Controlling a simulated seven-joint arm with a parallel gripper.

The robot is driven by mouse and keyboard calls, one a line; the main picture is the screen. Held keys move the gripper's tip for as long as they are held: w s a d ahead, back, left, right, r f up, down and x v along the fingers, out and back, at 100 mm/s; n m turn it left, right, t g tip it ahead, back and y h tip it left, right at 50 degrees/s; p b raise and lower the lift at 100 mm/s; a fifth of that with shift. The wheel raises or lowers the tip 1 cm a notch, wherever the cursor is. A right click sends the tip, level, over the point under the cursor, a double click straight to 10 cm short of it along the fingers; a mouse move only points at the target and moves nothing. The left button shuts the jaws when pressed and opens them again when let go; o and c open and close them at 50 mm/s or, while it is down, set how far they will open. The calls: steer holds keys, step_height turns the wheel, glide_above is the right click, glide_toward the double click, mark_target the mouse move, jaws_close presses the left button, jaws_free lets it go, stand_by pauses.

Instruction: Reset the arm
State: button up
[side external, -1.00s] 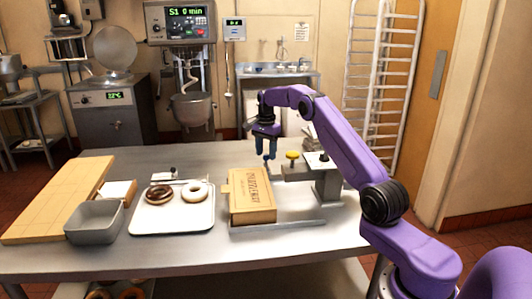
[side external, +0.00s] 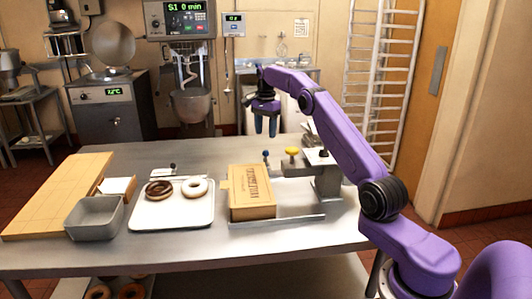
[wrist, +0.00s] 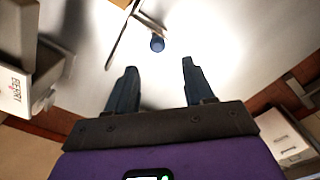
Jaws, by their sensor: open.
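My gripper (side external: 266,128) is open and empty above the back of the steel table, behind the cardboard box. Its two blue fingers point down. In the wrist view my gripper (wrist: 158,82) shows its fingers spread with nothing between them. A small blue knob (wrist: 157,44) lies beyond the fingertips in that view; it also shows in the side view (side external: 266,154), apart from the fingers.
The box (side external: 252,192) stands by a metal fixture with a yellow knob (side external: 292,151). A white tray (side external: 172,211) holds a dark and a white donut. A grey bin (side external: 95,218) and a wooden board (side external: 58,197) are at left. The table's front is clear.

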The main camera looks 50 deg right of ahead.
steer(key=s+a+r+n, duration=0.25)
steer(key=a+n, duration=0.35)
steer(key=a, duration=0.7)
steer(key=s+a+r+n, duration=0.25)
steer(key=a+n, duration=0.25)
steer(key=a, duration=0.8)
steer(key=s+a+n, duration=0.8)
steer(key=s+a, duration=0.3)
steer(key=s, duration=0.5)
steer(key=s+d+f+n, duration=0.1)
steer(key=s+f+n, duration=0.2)
steer(key=s, duration=0.8)
steer(key=s+d+f+n, duration=0.2)
steer(key=s+f+n, duration=0.1)
steer(key=s+n, duration=0.5)
steer(key=s, duration=0.3)
steer(key=shift+s+n, duration=0.3)
steer(key=shift+s, duration=0.05)
